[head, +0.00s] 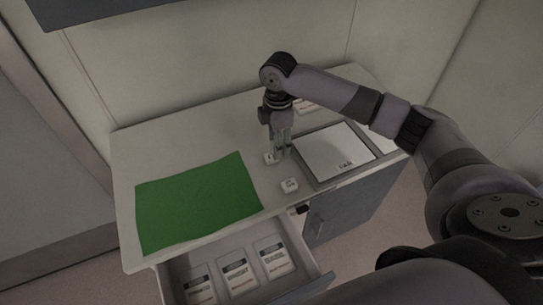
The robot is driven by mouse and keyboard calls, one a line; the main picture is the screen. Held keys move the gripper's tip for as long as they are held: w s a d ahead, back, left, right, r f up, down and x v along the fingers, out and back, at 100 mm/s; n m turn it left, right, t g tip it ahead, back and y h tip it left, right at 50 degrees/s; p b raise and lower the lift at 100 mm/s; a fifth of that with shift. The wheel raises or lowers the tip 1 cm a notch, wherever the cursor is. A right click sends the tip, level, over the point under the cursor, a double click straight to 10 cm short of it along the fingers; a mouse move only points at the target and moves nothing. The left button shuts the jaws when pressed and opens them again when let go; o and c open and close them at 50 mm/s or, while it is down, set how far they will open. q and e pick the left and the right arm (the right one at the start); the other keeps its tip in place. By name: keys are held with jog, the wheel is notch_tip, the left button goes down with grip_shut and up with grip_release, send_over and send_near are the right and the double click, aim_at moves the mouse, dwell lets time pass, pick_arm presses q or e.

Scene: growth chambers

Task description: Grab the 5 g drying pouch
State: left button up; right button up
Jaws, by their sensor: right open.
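One small white pouch (269,159) lies on the bench top, right at the fingertips of my right gripper (277,156). A second small white pouch (289,186) with dark print lies nearer the bench's front edge. The print on both is too small to read, so I cannot tell which is the 5 g one. My right gripper points down from above, open, with its fingers close to the first pouch and partly over it. I cannot tell whether they touch it. My left gripper is not in view.
A green mat (198,203) covers the bench's left front. A grey-rimmed tray (309,176) with a white labelled surface stands right of the gripper. A white packet (305,106) lies behind the gripper. An open drawer (318,281) with several labelled packets juts out below the front edge.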

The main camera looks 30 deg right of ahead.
aim_at(272, 158)
jog(key=f, duration=0.3)
jog(key=f+p, duration=0.1)
jog(key=shift+w+f, duration=0.15)
jog(key=shift+w, duration=0.15)
jog(key=shift+f, duration=0.5)
jog(key=c, duration=0.9)
jog(key=shift+r, duration=0.15)
